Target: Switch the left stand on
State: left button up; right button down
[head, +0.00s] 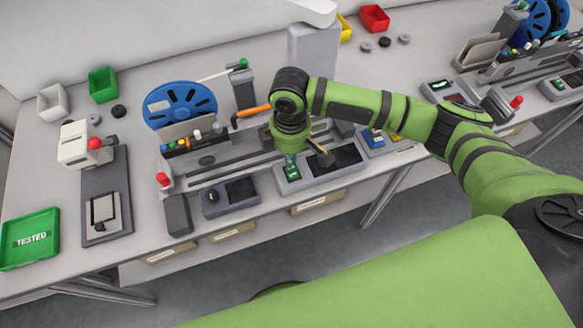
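The left stand (205,175) is a long grey rail unit on the bench, with a blue reel (180,104) behind it. At its front right is a grey control box with a small green switch (292,172) and a dark screen (336,161). My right gripper (303,157) points down at this box, right by the green switch. Its fingers are small and partly hidden by the wrist, so I cannot tell their opening or whether they touch the switch. A similar right stand (530,68) is at the far right. My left gripper is not in view.
A red-knobbed lever (165,182) and a box with a knob (231,196) stand left of the switch. A blue block (373,138) is to its right. A green TESTED tray (30,239) lies far left. Green (103,84) and red (374,18) bins stand behind.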

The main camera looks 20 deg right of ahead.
jog(key=shift+f+b, duration=0.4)
jog(key=shift+f, duration=0.7)
dwell(0.3)
jog(key=shift+r, duration=0.1)
notch_tip(320, 180, up, 7)
jog(key=p, duration=0.8)
jog(key=shift+p, duration=0.35)
